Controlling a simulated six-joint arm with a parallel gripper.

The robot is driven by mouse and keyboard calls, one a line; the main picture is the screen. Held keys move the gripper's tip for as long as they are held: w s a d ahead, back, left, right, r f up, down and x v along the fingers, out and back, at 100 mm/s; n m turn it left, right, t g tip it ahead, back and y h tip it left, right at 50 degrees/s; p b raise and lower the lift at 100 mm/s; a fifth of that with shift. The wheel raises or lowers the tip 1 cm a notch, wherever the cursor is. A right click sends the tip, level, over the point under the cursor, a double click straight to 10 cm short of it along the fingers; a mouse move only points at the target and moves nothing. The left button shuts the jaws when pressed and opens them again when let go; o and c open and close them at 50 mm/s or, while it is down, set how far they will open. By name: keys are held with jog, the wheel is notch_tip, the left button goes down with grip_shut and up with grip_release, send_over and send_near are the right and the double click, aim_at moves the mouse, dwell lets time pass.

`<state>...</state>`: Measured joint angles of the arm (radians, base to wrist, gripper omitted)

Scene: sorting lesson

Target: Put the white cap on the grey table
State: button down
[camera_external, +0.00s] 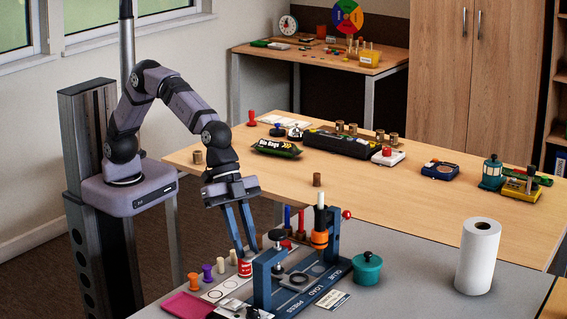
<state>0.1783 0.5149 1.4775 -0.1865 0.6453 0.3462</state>
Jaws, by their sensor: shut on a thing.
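My gripper (247,256) points down over the grey table (408,275), its two long blue fingers shut at the top of a small red pot (245,270). The pot has a pale label and stands on a board with printed rings. The white cap seems to be between the fingertips at the pot's top; it is small and mostly hidden by them. I cannot tell whether it touches the pot.
Orange, purple and white pegs stand left of the pot. A blue press (265,280) stands close on its right, with a green lidded pot (367,268) and a paper roll (477,256) further right. The grey table between the green pot and roll is clear.

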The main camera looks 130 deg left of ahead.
aim_at(251, 294)
jog(key=shift+f, duration=4.7)
jog(key=shift+f, duration=0.1)
jog(key=shift+f+b, duration=0.15)
jog(key=shift+b, duration=0.15)
jog(key=c, duration=1.6)
grip_release()
jog(key=shift+a+r, duration=0.1)
jog(key=shift+r, duration=0.35)
jog(key=v, duration=1.1)
jog(key=shift+s+r, duration=0.25)
